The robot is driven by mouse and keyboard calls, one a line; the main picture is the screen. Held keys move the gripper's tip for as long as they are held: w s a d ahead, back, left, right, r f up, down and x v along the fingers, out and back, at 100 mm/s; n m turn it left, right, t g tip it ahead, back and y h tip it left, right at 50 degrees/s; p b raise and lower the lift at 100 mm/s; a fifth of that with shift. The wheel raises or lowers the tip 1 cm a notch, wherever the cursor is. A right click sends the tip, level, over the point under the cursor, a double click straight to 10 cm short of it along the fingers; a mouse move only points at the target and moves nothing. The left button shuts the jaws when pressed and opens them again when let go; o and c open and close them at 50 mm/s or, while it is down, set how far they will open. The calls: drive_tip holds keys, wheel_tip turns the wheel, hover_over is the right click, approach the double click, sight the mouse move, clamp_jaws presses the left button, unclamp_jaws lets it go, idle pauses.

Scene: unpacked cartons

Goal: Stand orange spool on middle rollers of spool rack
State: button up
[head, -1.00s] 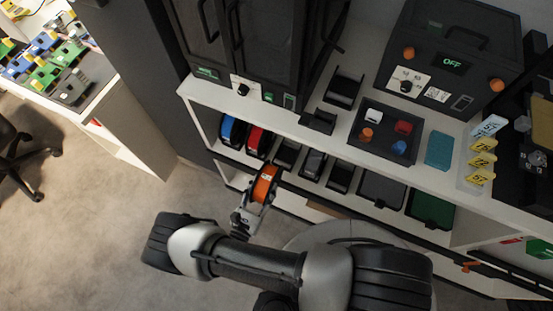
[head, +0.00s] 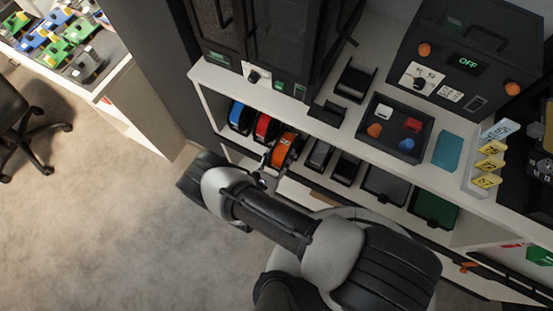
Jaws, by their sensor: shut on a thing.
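The orange spool (head: 285,147) is upright at the spool rack on the lower shelf, directly right of the red spool (head: 265,126). The blue spool (head: 239,117) stands left of the red one. My gripper (head: 271,172) is shut on the near lower side of the orange spool; its fingertips are partly hidden by the spool and my arm. The orange spool is at the third place from the left in the row. Whether it touches the rollers cannot be told. Dark empty rack places (head: 319,155) show to its right.
The upper shelf edge (head: 330,130) overhangs the rack closely. A grey bin (head: 386,184) and a green bin (head: 434,209) lie further right on the lower shelf. Above stand a dark tray (head: 392,128) with small parts and a black box (head: 470,50). Open floor lies left.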

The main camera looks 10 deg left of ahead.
sight(276, 166)
drive_tip(key=x, duration=0.9)
drive_tip(key=shift+f, duration=0.1)
drive_tip(key=shift+w+f+b, duration=0.15)
drive_tip(key=shift+f+b, duration=0.75)
drive_tip(key=shift+b, duration=0.1)
drive_tip(key=shift+f+b, duration=0.65)
drive_tip(key=shift+f, duration=0.05)
drive_tip(key=o, duration=1.5)
drive_tip(key=shift+o, duration=0.2)
drive_tip(key=v, duration=1.2)
